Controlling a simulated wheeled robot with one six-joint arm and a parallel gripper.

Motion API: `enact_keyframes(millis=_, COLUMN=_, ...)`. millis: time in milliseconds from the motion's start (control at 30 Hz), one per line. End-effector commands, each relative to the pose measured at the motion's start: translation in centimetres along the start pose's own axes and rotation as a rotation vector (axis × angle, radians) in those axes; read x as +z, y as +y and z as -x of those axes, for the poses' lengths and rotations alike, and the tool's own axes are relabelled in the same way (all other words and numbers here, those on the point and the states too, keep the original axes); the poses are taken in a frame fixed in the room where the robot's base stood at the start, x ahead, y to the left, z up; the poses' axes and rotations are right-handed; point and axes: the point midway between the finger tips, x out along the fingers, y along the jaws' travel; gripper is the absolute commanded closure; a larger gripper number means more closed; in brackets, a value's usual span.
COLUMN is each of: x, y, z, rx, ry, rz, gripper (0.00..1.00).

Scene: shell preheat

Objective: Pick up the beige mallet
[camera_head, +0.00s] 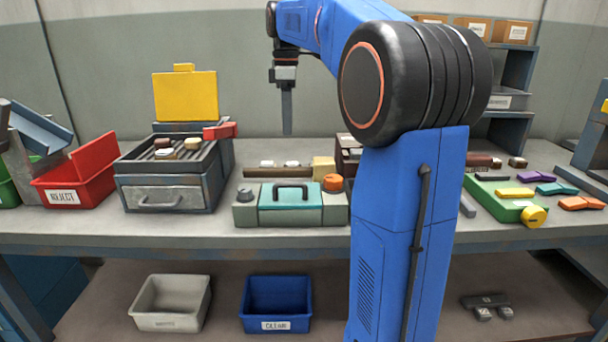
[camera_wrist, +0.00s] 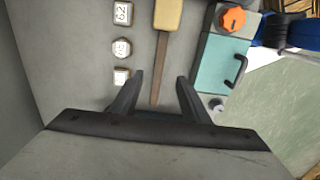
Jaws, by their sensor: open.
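The beige mallet lies flat on the bench behind the teal-lidded box. Its block-shaped beige head (camera_head: 323,168) is at the right end and its brown handle (camera_head: 278,172) runs left. In the wrist view the head (camera_wrist: 168,14) is at the top and the handle (camera_wrist: 160,68) points down between my fingers. My gripper (camera_head: 287,132) hangs above the bench over the handle, fingers pointing down. In the wrist view my gripper (camera_wrist: 160,77) is open and empty, with a finger on each side of the handle's line. It looks apart from the mallet.
The box with teal lid (camera_head: 303,196), handle and orange knob (camera_head: 333,182) stands close in front of the mallet. Small white marked pieces (camera_head: 267,163) lie behind it. A grill (camera_head: 170,180) with a raised yellow panel (camera_head: 185,96) and a red bin (camera_head: 80,175) are left.

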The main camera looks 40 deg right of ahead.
Motion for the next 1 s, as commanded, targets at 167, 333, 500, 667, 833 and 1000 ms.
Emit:
enact_keyframes(millis=167, x=0.0, y=-0.1, z=-2.8, rx=-0.003, ry=-0.001, rz=-0.001, gripper=0.58)
enact_keyframes(millis=333, x=0.0, y=-0.1, z=-5.8, rx=-0.002, ry=-0.001, rz=-0.001, gripper=0.58)
enact_keyframes(millis=500, x=0.0, y=-0.1, z=-8.8, rx=-0.002, ry=-0.001, rz=-0.002, gripper=0.58)
enact_keyframes(millis=667, x=0.0, y=-0.1, z=-10.8, rx=-0.001, ry=0.0, rz=-0.002, gripper=0.58)
enact_keyframes(millis=833, x=0.0, y=-0.1, z=-11.7, rx=0.0, ry=0.0, rz=-0.002, gripper=0.58)
enact_keyframes(millis=1000, x=0.0, y=0.0, z=-13.5, rx=-0.002, ry=-0.001, rz=-0.002, gripper=0.58)
